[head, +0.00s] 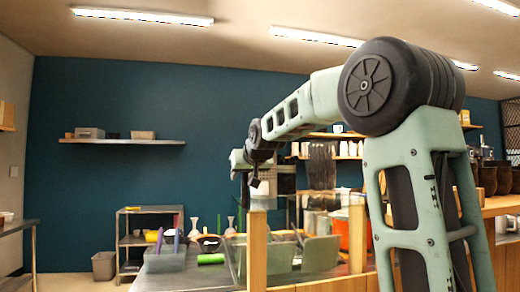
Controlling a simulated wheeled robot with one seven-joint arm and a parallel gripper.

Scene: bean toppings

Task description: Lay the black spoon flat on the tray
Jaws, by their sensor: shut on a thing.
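My gripper (250,180) hangs pointing down at the end of my arm, above the far part of the counter. It is shut on a small dark thing (244,198) that sticks down below the fingers; it is too small in the head view to tell whether this is the black spoon. I cannot make out the tray; the wooden posts, glass and clutter on the counter may hide it.
The grey counter (190,283) carries a clear bin (163,262), a green cylinder (210,259) and several bottles. A wooden post (257,250) and glass panels stand in front. A metal cart (130,240) and a bin (104,265) stand by the far wall.

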